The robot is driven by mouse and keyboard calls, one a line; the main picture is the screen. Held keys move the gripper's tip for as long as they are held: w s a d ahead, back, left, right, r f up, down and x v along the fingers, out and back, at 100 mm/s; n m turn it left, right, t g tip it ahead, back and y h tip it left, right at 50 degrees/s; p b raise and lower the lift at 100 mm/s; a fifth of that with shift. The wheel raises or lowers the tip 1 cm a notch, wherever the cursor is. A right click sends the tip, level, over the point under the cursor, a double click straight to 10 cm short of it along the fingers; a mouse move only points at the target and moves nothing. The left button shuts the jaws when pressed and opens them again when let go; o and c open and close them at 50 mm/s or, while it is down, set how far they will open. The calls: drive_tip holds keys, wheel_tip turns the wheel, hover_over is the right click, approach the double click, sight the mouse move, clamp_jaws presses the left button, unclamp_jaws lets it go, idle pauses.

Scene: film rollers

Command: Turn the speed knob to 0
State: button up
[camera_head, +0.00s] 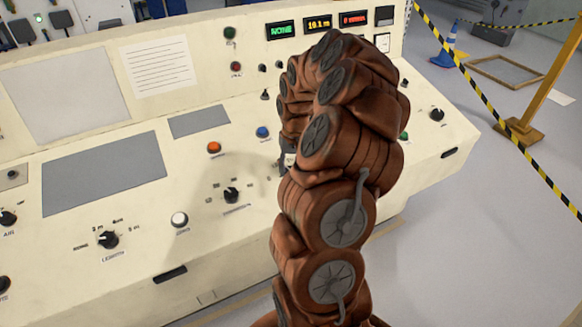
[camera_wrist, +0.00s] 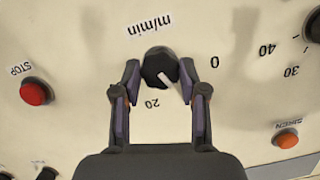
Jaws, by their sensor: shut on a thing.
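The speed knob (camera_wrist: 157,67) is a round black knob with a white pointer, on a cream panel marked "m/min", "0" and "20", upside down in the wrist view. The pointer slants down and right, between the "20" (camera_wrist: 152,103) and the "0" (camera_wrist: 214,62). My gripper (camera_wrist: 159,66) has one finger on each side of the knob, shut on it.
A red STOP button (camera_wrist: 35,92) is left of the gripper, an orange SIREN button (camera_wrist: 287,138) lower right. Another knob's edge (camera_wrist: 313,27) is upper right. In the head view, a length knob (camera_head: 108,239) and a white button (camera_head: 179,219) sit left of my arm.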

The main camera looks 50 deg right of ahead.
drive_tip(key=shift+f+n+b, duration=0.15)
drive_tip(key=shift+n+b, duration=0.15)
drive_tip(key=shift+b, duration=0.25)
drive_tip(key=shift+f+b, duration=0.1)
drive_tip(key=shift+b, duration=0.25)
drive_tip(key=n+b, duration=0.2)
drive_tip(key=shift+n+h, duration=0.3)
drive_tip(key=shift+h, duration=0.1)
drive_tip(key=n+b, duration=0.2)
drive_tip(key=n, duration=0.1)
drive_tip(key=shift+a+h+b, duration=0.15)
drive_tip(key=shift+h+b, duration=0.25)
drive_tip(key=shift+r+n+h+b, duration=0.15)
drive_tip(key=shift+n+b, duration=0.1)
drive_tip(key=shift+n, duration=0.6)
drive_tip(key=shift+r+n+h+b, duration=0.1)
drive_tip(key=shift+n+h+b, duration=0.1)
drive_tip(key=shift+n, duration=0.65)
drive_tip(key=o, duration=1.1)
drive_tip(key=shift+o, duration=0.2)
drive_tip(key=shift+r, duration=0.1)
wheel_tip(320, 180, up, 12)
drive_tip(key=a, duration=0.1)
drive_tip(key=shift+a, duration=0.4)
